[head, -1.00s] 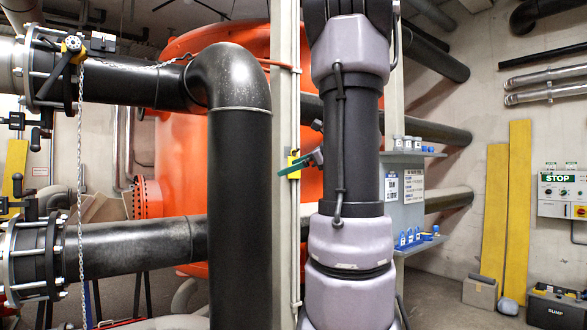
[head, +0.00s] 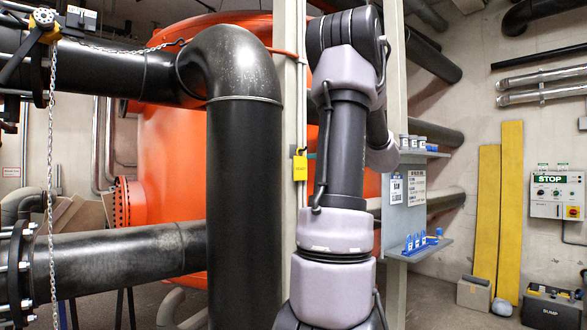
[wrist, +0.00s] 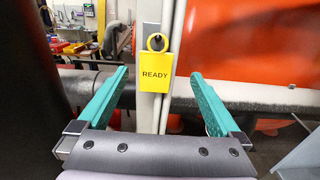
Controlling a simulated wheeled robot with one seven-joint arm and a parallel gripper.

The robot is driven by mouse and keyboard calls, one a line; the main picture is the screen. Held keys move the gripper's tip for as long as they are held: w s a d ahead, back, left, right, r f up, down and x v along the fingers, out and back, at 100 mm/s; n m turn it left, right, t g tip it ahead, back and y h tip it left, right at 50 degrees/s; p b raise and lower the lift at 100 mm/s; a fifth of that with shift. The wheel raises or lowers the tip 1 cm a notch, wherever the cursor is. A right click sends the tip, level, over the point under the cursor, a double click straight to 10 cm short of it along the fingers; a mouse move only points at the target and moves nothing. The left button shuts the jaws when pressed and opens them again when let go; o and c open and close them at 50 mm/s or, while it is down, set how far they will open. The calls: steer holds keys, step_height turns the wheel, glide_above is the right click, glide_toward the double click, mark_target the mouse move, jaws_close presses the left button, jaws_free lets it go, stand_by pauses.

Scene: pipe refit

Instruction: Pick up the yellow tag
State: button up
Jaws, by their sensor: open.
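The yellow tag (wrist: 155,73) reads READY and hangs by its ring from a dark peg on a narrow pale upright post. It also shows in the head view (head: 300,169), just left of my arm. My gripper (wrist: 160,75) is open, with one teal finger on each side of the tag in the wrist view. Nothing is between the fingers that I can see touching them; how far the tag is beyond the fingertips is hard to tell. In the head view my arm hides most of the gripper.
A thick black pipe (head: 243,200) with an elbow stands left of the post. A large orange tank (head: 165,150) is behind. A grey shelf unit (head: 415,247) with small bottles stands right of my arm. A chain (head: 50,170) hangs at far left.

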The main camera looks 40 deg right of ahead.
mark_target(301, 159)
steer(key=w, duration=0.5)
steer(key=shift+w+a, duration=0.3)
steer(key=shift+w, duration=0.05)
steer(key=w, duration=0.5)
steer(key=shift+a+f, duration=0.25)
steer(key=shift+a, duration=0.15)
steer(key=c, duration=1.2)
steer(key=shift+r, duration=0.1)
